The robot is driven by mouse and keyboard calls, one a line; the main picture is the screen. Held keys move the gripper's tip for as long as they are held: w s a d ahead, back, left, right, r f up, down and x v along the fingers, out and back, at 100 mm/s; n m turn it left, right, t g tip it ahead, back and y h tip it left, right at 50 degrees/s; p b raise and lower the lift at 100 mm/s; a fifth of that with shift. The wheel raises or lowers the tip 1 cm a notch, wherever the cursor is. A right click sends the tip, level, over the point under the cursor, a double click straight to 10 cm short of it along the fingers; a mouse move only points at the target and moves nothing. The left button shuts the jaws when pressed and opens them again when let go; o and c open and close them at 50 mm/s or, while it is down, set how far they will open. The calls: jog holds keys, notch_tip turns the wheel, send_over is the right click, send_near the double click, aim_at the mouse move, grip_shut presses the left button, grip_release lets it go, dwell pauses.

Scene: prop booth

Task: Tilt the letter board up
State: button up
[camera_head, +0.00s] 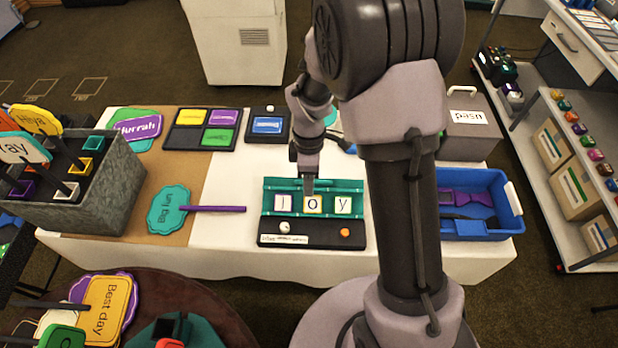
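The letter board (328,204) is teal and carries white tiles reading J (283,203), O (313,204) and Y (343,205). It sits at the back of a black base (313,240) in the middle of the white table. The base has a white knob (284,227) and an orange knob (345,232) at its front. My gripper (308,187) points down at the board's upper middle, just above the O tile. I cannot tell whether it touches the board. Its fingers are small and dark here, and their opening cannot be made out.
A purple-handled "Big hin" sign (168,209) lies left of the base. A blue bin (480,228) stands at the right, with a grey case (468,145) behind it. Black trays (186,139) lie at the back.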

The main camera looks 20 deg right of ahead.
notch_tip(320, 180, up, 17)
jog(key=w+p, duration=0.1)
jog(key=p, duration=0.6)
jog(key=shift+d+r, duration=0.2)
jog(key=shift+w, duration=0.1)
jog(key=s+a+r+m+t+y+b, duration=0.1)
jog(key=s+r+m+t+b, duration=0.1)
jog(key=s+r+m, duration=0.3)
jog(key=s+a+r+m+t+b, duration=0.2)
jog(key=s+r+m+t, duration=0.2)
jog(key=s+m, duration=0.9)
jog(key=shift+s+r+m+t+y+b, duration=0.3)
jog(key=shift+s+r+m+y+b, duration=0.1)
jog(key=shift+s, duration=0.25)
jog(key=shift+a, duration=0.1)
